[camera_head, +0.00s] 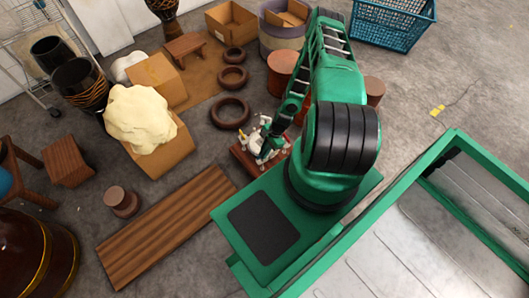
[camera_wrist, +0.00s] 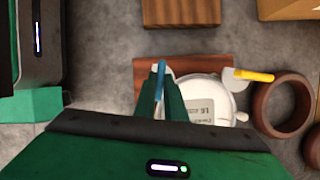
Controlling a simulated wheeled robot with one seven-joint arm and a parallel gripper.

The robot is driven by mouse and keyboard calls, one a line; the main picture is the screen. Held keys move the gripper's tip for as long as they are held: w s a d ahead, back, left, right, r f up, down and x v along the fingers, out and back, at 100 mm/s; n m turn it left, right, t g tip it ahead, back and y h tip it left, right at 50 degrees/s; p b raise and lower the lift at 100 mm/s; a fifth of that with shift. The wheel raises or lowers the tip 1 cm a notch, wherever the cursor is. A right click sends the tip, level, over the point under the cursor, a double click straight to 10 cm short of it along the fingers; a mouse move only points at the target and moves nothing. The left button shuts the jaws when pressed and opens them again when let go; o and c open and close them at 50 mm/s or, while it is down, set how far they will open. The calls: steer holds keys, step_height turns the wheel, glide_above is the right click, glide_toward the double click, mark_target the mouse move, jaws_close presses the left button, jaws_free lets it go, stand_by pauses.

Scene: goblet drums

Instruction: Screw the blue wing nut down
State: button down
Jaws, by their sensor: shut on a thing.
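The blue wing nut (camera_wrist: 161,78) shows in the wrist view as a thin blue strip between the two green fingers of my gripper (camera_wrist: 164,92), which is shut on it. Its lower part and any thread are hidden by the fingers. Just right of the fingers is a white round fixture (camera_wrist: 213,92) with a printed label. A yellow-tipped lever (camera_wrist: 253,75) sticks out to its right. In the head view my gripper (camera_head: 262,142) is down at the white fixture (camera_head: 270,154), and the wing nut is too small to make out.
The fixture stands on a reddish wooden board (camera_head: 246,161). Dark rings (camera_head: 231,112) lie close behind it. A wooden plank (camera_head: 165,228) lies to the left, and a box with a cream lump (camera_head: 140,118) stands further left. Bare floor (camera_head: 445,65) shows at the right.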

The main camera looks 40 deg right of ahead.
steer(key=shift+w, duration=0.2)
steer(key=c, duration=1.8)
jaws_free()
steer(key=shift+s, duration=0.1)
steer(key=v, duration=1)
steer(key=shift+d+r, duration=0.2)
steer(key=shift+r, duration=0.1)
